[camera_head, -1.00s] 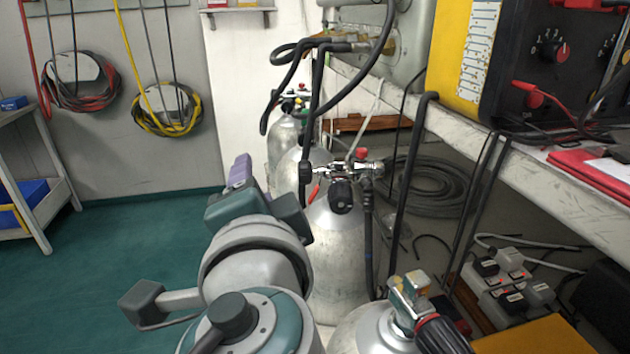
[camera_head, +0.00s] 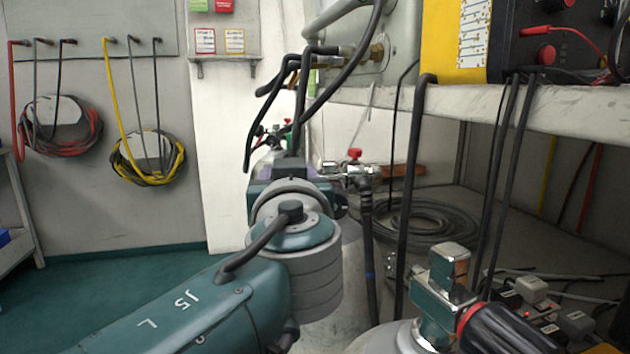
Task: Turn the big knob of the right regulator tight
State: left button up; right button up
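A chrome regulator (camera_head: 345,172) with a small red knob (camera_head: 355,154) on top and a black hose sits on a silver cylinder. The edge of its round black knob (camera_head: 341,206) shows just right of my wrist. My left gripper (camera_head: 309,173) is at the regulator's left side, mostly hidden behind my own wrist. A bit of its purple part shows. Its fingertips are hidden, so I cannot tell whether they are apart, shut or touching the knob. My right gripper is out of view.
A nearer cylinder valve (camera_head: 441,283) with a black, red-ringed handle (camera_head: 505,330) stands at the front right. A worktop (camera_head: 540,108) with hanging hoses runs along the right. Another cylinder's valve (camera_head: 272,136) is behind. Green floor (camera_head: 110,290) is free at left.

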pick_arm(q)
jog(key=shift+w+a+b, duration=0.2)
jog(key=shift+w+b, duration=0.45)
jog(key=shift+w, duration=0.8)
grip_shut()
